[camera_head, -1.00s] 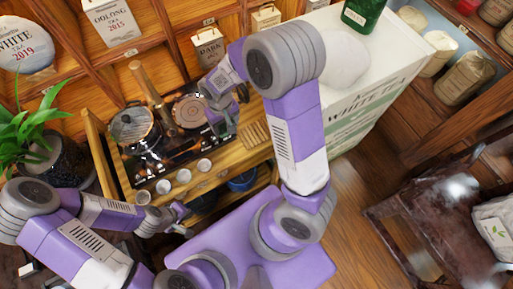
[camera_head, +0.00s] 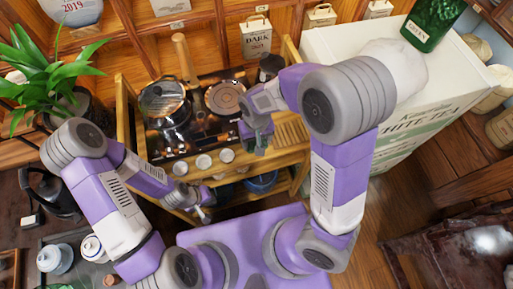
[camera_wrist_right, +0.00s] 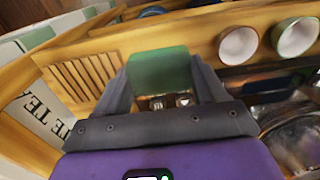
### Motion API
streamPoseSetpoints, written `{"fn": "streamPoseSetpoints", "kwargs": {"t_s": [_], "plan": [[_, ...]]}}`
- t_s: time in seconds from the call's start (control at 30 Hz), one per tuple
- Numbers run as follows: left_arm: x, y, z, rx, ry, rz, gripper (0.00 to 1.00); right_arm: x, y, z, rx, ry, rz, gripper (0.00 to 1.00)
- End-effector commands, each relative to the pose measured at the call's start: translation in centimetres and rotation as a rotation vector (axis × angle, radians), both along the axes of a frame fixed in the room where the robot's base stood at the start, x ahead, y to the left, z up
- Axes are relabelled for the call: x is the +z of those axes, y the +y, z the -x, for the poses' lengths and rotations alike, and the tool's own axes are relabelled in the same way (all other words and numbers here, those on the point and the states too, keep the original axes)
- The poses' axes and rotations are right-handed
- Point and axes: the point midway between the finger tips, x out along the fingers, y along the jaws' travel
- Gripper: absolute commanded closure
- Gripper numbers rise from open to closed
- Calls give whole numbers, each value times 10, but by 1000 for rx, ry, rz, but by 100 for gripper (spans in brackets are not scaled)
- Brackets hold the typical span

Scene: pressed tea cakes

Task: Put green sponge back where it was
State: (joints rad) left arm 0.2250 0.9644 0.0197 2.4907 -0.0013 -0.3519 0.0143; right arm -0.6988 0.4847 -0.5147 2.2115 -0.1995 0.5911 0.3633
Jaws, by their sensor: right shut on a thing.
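The green sponge (camera_wrist_right: 160,70) is a block held between the two dark fingers of my right gripper (camera_wrist_right: 160,85) in the right wrist view. It is over the wooden stand, with a slatted wooden panel just to its left. In the head view my right gripper (camera_head: 256,143) is between the black tray and the slats; the sponge is hard to make out there. My left gripper (camera_head: 203,212) is empty in front of the stand's front edge; its fingers look apart.
The slatted panel (camera_head: 290,130) is bare. A white tea box (camera_head: 400,135) stands at right.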

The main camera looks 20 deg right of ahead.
Motion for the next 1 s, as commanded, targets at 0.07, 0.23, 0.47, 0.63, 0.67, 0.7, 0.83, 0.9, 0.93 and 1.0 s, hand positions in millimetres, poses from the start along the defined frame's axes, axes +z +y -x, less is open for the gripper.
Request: {"fn": "streamPoseSetpoints", "kwargs": {"t_s": [0.07, 0.23, 0.47, 0.63, 0.67, 0.7, 0.83, 0.9, 0.93, 1.0], "plan": [[-3, 0, 0, 0, 0, 0, 100, -7, 0, 0, 0, 1, 0, 63], [-9, 0, 0, 0, 0, 0, 100, -24, -1, 1, -1, 3, 1, 63], [-16, 0, 0, 0, 0, 0, 100, -46, 0, 0, 0, 0, 0, 63], [-15, 0, 0, 0, 0, 0, 100, -44, 0, 0, 0, -1, -1, 63], [-15, 0, 0, 0, 0, 0, 100, -45, 0, 0, 0, -1, -1, 63], [-16, 0, 0, 0, 0, 0, 100, -46, 0, 0, 0, -1, -1, 63], [-17, 0, 0, 0, 0, 0, 100, -48, 0, 0, 0, -1, 0, 22], [-17, 0, 0, 0, 0, 0, 100, -48, 0, 0, 0, -1, 0, 11], [-17, 0, 0, 0, 0, 0, 100, -48, 0, 0, 0, -1, 0, 7], [-17, 0, 0, 0, 0, 0, 100, -48, 0, 0, 0, -1, 0, 4]]}}
